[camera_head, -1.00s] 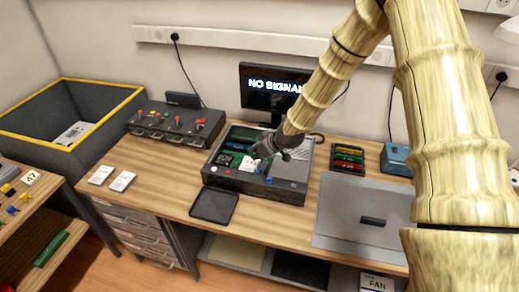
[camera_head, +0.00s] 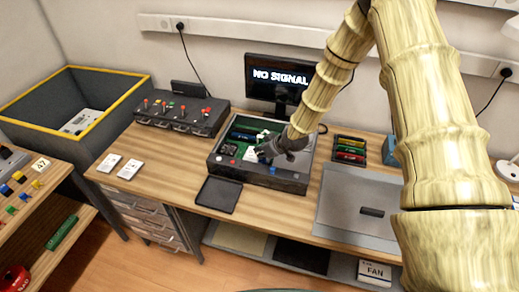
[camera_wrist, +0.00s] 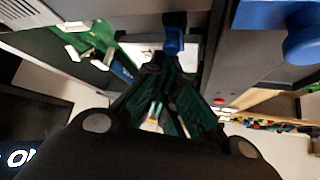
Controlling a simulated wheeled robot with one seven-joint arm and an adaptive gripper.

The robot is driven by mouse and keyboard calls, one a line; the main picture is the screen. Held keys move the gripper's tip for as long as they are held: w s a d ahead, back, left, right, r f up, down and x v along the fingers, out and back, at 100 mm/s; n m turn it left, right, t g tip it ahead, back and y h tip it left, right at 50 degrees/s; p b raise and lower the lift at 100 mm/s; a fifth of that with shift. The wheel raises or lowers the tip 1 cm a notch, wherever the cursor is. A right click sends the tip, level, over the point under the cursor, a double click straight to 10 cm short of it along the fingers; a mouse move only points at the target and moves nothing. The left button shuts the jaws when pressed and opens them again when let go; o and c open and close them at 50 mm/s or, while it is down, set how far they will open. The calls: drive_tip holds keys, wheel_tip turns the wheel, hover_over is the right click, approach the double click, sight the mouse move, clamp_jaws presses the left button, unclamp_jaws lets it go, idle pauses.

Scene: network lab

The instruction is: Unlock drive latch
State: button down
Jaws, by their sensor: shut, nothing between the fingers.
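The open grey server case (camera_head: 288,183) sits on the wooden bench with green boards inside. My gripper (camera_head: 263,152) is shut at the case's front middle, with nothing between its fingers. In the wrist view my gripper (camera_wrist: 162,62) has its dark fingertips close together just below a small blue latch-like tab (camera_wrist: 172,38). I cannot tell whether they touch it. A blue round knob (camera_wrist: 310,38) is at the upper right of the wrist view. In the head view a small blue part (camera_head: 272,170) shows at the case front. My gripper partly hides the case interior.
A black box with red switches (camera_head: 180,115) stands left of the case, and a monitor (camera_head: 277,80) behind it. A black tray (camera_head: 218,194) lies in front. A grey panel (camera_head: 350,215) lies right. A yellow-rimmed bin (camera_head: 118,90) is far left.

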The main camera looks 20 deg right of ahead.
drive_tip(key=shift+s+d, duration=0.1)
drive_tip(key=shift+s+d+b, duration=0.3)
drive_tip(key=shift+s+d, duration=0.2)
drive_tip(key=shift+d, duration=0.3)
drive_tip(key=shift+w+a, duration=0.1)
drive_tip(key=w+a, duration=0.1)
drive_tip(key=w, duration=0.2)
drive_tip(key=shift+a+r, duration=0.2)
drive_tip(key=shift+a, duration=0.15)
drive_tip(key=shift+w+r+b, duration=0.2)
drive_tip(key=shift+b, duration=0.2)
drive_tip(key=b+v, duration=0.2)
drive_tip(key=v, duration=0.7)
drive_tip(key=shift+s+r+b, duration=0.2)
drive_tip(key=shift+r+b, duration=0.1)
drive_tip(key=shift+b, duration=0.1)
drive_tip(key=shift+d, duration=0.1)
